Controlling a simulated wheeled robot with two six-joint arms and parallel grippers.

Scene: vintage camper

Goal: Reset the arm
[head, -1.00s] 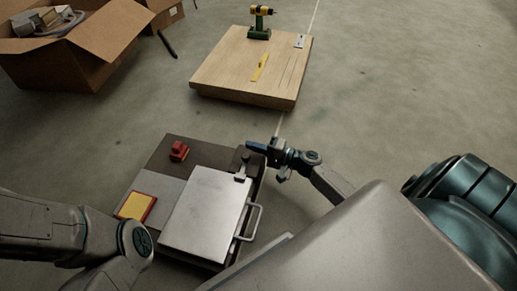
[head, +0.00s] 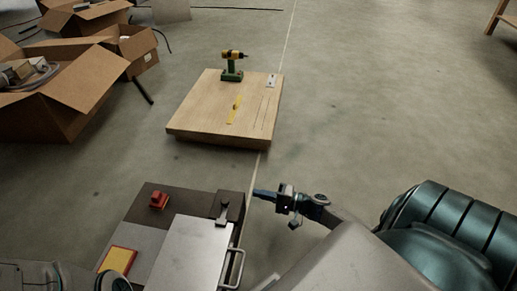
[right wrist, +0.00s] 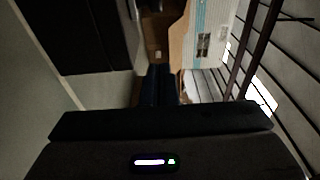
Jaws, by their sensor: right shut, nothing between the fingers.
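My right gripper (head: 262,194) is shut and empty. It points left, over or beside the right edge of a low dark bench (head: 225,203) in the head view. In the right wrist view its dark blue fingers (right wrist: 161,86) are together, with nothing between them. My left gripper is out of view; only part of my left arm shows at the bottom left of the head view.
The bench bears a silver panel with a handle (head: 190,250), a red object (head: 159,200) and a yellow pad with a red rim (head: 117,261). Beyond stands a wooden platform (head: 205,115) with a drill (head: 232,72). Cardboard boxes (head: 60,95) stand left.

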